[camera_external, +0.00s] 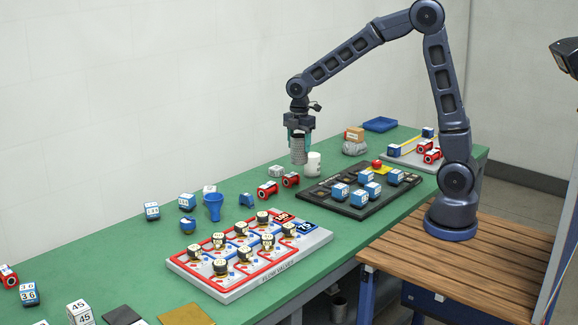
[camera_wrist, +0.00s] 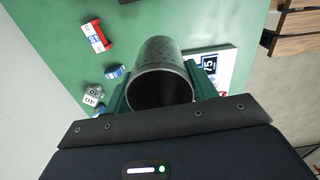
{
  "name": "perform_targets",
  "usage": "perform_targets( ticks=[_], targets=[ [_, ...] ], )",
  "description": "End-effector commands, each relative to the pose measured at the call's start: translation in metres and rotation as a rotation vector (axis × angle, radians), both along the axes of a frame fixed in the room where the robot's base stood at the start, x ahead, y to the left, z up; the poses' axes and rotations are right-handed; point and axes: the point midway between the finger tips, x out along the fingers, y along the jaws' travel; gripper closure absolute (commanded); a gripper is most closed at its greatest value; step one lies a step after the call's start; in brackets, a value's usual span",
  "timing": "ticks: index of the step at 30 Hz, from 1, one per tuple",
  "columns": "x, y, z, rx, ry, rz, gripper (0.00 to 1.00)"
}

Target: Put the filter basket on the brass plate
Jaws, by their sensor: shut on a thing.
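The filter basket (camera_external: 298,150) is a grey perforated metal cylinder. My gripper (camera_external: 299,137) is shut on it and holds it upright above the green bench, near a white mug. In the wrist view the basket (camera_wrist: 161,75) sits between the two green fingers (camera_wrist: 160,88), its dark round opening facing the camera. The brass plate (camera_external: 187,308) is a flat gold-brown square at the bottom edge of the external view, far to the front left of my gripper. Nothing shows on its visible part.
A white mug (camera_external: 313,163) and black tray (camera_external: 346,208) are near the gripper. A dark plate (camera_external: 121,315) lies left of the brass plate.

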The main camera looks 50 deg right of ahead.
Motion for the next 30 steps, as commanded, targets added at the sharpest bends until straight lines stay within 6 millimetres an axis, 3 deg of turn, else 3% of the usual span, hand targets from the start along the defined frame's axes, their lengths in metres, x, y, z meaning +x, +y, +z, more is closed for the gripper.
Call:
perform_targets(
  ticks=[5,8,14,20,30],
  targets=[
    [0.008,0.028,0.003,0.000,0.000,0.065,0.69],
    [0.017,0.062,0.006,0.000,-0.001,0.146,0.69],
    [0.028,0.149,0.014,-0.002,-0.002,0.341,0.69],
    [0.025,0.237,0.019,-0.004,-0.002,0.530,0.69],
    [-0.011,0.382,0.024,-0.004,-0.003,0.836,0.69]
  ],
)
